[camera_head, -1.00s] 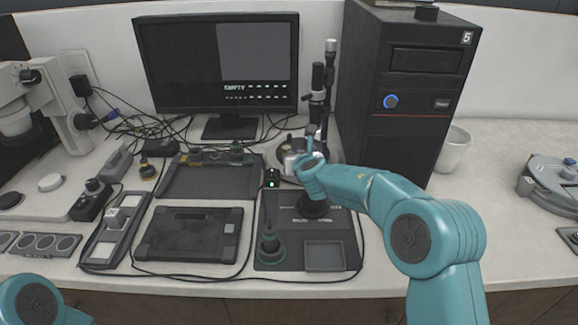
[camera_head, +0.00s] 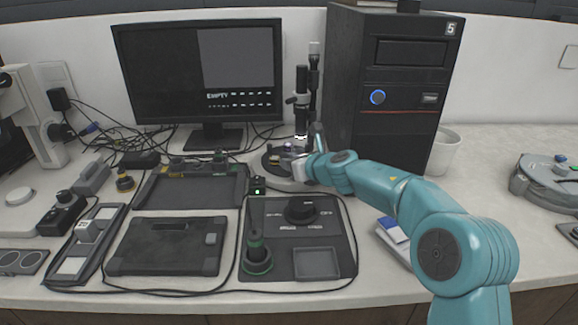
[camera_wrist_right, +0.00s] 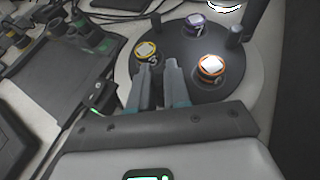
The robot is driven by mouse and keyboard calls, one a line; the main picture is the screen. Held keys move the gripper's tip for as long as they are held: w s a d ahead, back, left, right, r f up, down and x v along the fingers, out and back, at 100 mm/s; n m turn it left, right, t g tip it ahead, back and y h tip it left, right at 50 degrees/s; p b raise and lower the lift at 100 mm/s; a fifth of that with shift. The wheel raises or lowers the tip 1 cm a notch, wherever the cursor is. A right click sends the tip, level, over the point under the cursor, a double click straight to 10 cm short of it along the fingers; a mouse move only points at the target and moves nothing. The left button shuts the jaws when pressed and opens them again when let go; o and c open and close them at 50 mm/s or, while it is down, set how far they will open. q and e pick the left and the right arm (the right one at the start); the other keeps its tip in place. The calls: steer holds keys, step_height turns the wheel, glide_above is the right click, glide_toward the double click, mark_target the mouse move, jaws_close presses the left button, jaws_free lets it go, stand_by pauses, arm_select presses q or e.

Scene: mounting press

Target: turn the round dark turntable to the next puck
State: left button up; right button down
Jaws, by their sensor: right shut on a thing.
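The round dark turntable (camera_wrist_right: 190,45) fills the upper middle of the right wrist view. It carries a yellow-ringed puck (camera_wrist_right: 146,50), a purple-ringed puck (camera_wrist_right: 196,21) and an orange-ringed puck (camera_wrist_right: 211,67). An upright peg (camera_wrist_right: 235,36) stands near its right rim. In the head view the turntable (camera_head: 258,163) sits under the microscope, partly covered by my right gripper (camera_head: 303,167). My right gripper (camera_wrist_right: 157,66) reaches over the near rim, shut on what seems to be a turntable peg, mostly hidden between the fingers. My left gripper is out of view.
The microscope (camera_head: 302,95) stands over the turntable. A black computer tower (camera_head: 392,90) is close on its right. A control panel with a black knob (camera_head: 300,210) lies in front. Trays and cables crowd the left. A white and blue box (camera_head: 393,232) lies beside my right arm.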

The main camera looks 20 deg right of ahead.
steer(key=shift+d+r, duration=0.25)
steer(key=shift+r, duration=0.05)
steer(key=c, duration=1.4)
jaws_free()
steer(key=o, duration=0.3)
steer(key=shift+w+a+f, duration=0.1)
steer(key=shift+w+f, duration=0.1)
steer(key=shift+f, duration=0.05)
steer(key=shift+s+r, duration=0.1)
steer(key=shift+s, duration=0.05)
steer(key=v, duration=1.6)
steer(key=shift+d+b, duration=0.2)
steer(key=shift+b, duration=0.25)
steer(key=shift+s, duration=0.15)
